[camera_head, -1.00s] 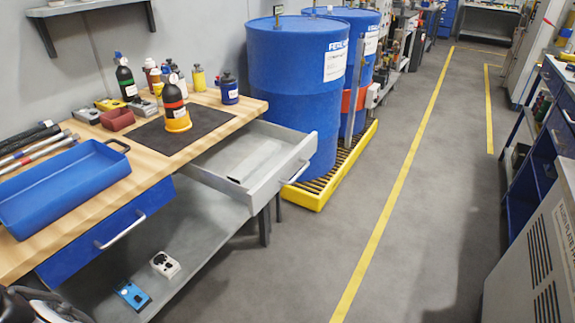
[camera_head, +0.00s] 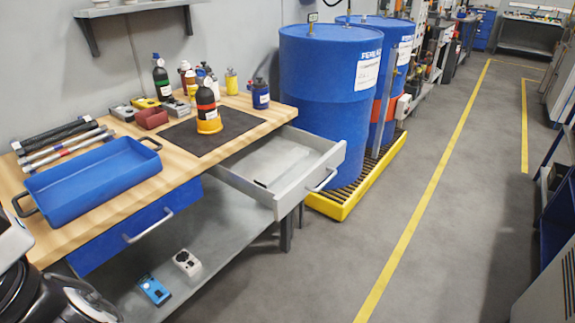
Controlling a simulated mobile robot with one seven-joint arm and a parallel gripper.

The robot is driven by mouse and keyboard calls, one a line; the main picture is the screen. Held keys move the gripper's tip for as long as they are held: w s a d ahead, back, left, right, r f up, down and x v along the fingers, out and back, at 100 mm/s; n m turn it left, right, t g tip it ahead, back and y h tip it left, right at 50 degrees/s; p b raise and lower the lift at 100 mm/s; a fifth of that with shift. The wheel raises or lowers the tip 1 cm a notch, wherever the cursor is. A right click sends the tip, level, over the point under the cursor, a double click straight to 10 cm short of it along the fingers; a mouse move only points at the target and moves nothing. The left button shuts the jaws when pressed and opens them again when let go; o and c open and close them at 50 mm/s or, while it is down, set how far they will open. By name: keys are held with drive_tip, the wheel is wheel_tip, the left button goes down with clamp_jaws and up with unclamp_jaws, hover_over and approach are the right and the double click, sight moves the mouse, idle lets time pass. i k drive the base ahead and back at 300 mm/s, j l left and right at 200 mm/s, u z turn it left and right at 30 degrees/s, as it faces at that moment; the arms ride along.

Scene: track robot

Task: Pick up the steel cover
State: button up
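I cannot make out a steel cover for certain in the head view. The wooden workbench (camera_head: 215,150) holds a blue tray with handles (camera_head: 95,190), empty as far as I see. Behind the tray lie several dark and silver rods (camera_head: 62,143). The bench's grey drawer (camera_head: 318,180) is pulled open, with one small dark item (camera_head: 262,184) inside. White and black parts of my arm show at the lower left corner. My gripper itself is not in view.
A black bottle (camera_head: 207,112) in an orange base stands on a dark mat (camera_head: 240,125). Bottles, a red bin (camera_head: 151,118) and small boxes line the wall. Two devices (camera_head: 155,290) sit on the lower shelf. Blue drums (camera_head: 325,100) stand on a yellow pallet (camera_head: 345,205). The aisle is clear.

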sight(273, 174)
drive_tip(key=i+j, duration=0.15)
drive_tip(key=i, duration=0.95)
